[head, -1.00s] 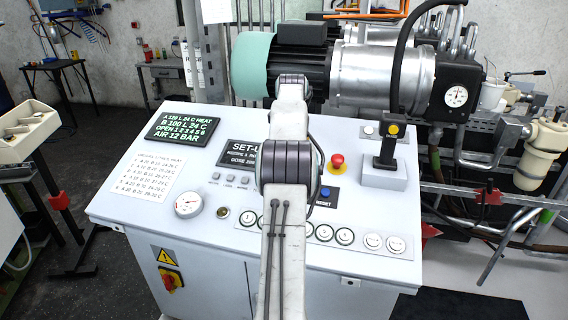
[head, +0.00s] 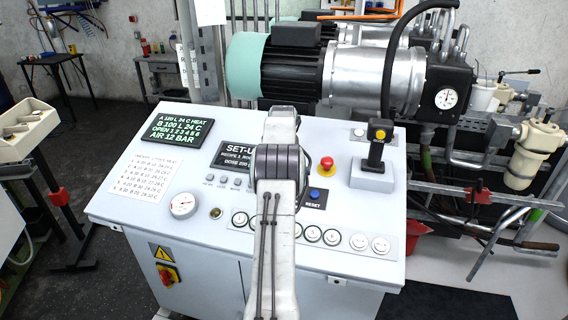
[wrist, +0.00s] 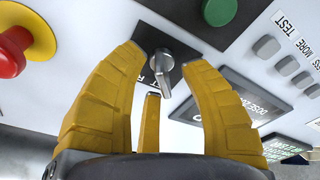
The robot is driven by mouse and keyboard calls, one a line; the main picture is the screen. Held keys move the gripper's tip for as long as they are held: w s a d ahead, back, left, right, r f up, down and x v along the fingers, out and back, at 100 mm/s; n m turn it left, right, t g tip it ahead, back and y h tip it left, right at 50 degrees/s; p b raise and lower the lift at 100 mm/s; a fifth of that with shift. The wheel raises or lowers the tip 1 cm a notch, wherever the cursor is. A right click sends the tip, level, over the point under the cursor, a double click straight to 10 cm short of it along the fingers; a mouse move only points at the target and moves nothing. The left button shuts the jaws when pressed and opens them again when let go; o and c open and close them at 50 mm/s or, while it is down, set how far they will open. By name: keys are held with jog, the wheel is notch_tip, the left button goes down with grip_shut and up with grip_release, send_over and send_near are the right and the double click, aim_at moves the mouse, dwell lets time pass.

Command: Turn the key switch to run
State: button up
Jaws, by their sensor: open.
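The key switch (wrist: 163,62) is a silver metal key on a black square plate, seen in the wrist view on the light grey panel. My gripper (wrist: 160,82) has yellow fingers and is open. Two fingers stand left and right of the key, with a third, shorter-looking finger below it in the picture. The key lies between the fingertips; I cannot tell whether any finger touches it. In the head view my arm hides the switch and my gripper.
A red emergency stop (head: 326,163) with yellow collar is nearby, also left in the wrist view (wrist: 10,52). A green button (wrist: 219,10) sits beside the switch. A joystick box (head: 372,178), gauge (head: 183,205) and text display (head: 177,130) share the console. Motors (head: 290,75) stand behind.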

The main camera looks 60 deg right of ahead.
jog(key=shift+f, duration=0.15)
grip_shut()
dwell(0.4)
